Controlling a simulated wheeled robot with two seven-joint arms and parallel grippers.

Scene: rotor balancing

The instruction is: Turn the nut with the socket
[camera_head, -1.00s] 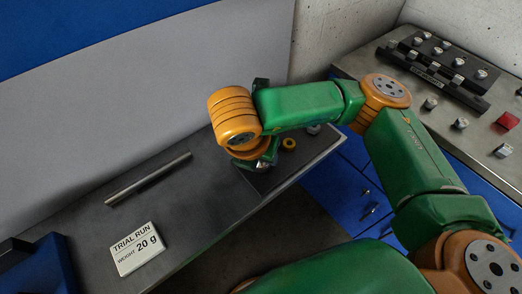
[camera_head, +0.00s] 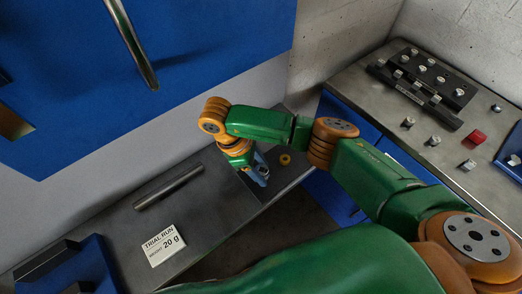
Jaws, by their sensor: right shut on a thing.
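My right gripper (camera_head: 260,171) points down at the right end of the grey bench. It is shut on a small silver piece that I see only in part; I cannot tell whether this is the socket. I cannot make out the nut clearly. My left gripper is not in view.
A metal bar (camera_head: 168,187) lies on the bench (camera_head: 205,207), near a "TRIAL RUN WEIGHT 20 g" sign (camera_head: 163,245). A side bench at right holds a black rack (camera_head: 420,85), several small metal weights and a red block (camera_head: 477,137). A blue panel (camera_head: 215,55) rises behind.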

